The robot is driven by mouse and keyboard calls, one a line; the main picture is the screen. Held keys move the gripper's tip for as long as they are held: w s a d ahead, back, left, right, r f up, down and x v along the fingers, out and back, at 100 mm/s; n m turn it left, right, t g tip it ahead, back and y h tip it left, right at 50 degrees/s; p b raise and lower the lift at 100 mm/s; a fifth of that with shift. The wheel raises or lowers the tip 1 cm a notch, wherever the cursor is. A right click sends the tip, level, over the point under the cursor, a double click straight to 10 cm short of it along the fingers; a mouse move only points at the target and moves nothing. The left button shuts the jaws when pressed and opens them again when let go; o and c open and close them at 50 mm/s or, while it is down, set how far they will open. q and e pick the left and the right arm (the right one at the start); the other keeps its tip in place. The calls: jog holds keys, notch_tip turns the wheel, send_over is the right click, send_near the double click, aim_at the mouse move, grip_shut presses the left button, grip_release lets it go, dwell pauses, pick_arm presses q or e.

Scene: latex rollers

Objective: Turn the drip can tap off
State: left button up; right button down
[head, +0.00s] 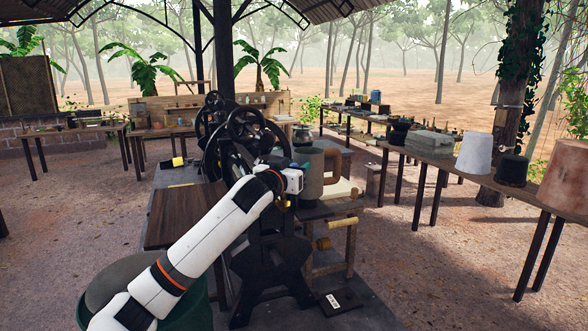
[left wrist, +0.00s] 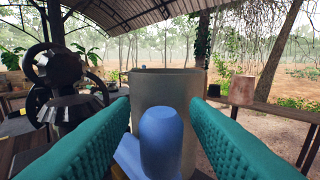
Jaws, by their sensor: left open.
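The drip can looks like a grey-brown cylinder (head: 314,174) beside the black roller machine in the head view. In the left wrist view the can (left wrist: 166,84) stands upright straight ahead. A rounded blue piece (left wrist: 162,142), which looks like the tap's handle, shows low in front of it with a flat blue part to its left. My left gripper (head: 294,181) is at the near side of the can. Its teal fingers (left wrist: 161,140) are open, one on each side of the blue piece, with visible gaps. The tap's outlet is hidden. My right gripper is out of view.
The black roller machine with handwheels (head: 247,128) stands close left of the can. A wooden stand (head: 333,229) is below the can. A side table (head: 430,158) at right carries a white bucket (head: 473,154), a black pot (head: 512,170) and a rusty bucket (head: 567,182). The ground between is clear.

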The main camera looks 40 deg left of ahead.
pick_arm(q)
jog(key=shift+s, duration=0.1)
jog(key=shift+s+d+f+b, duration=0.1)
jog(key=shift+s+b, duration=0.2)
jog(key=shift+b, duration=0.1)
jog(key=b+v, duration=0.6)
jog(key=v, duration=0.5)
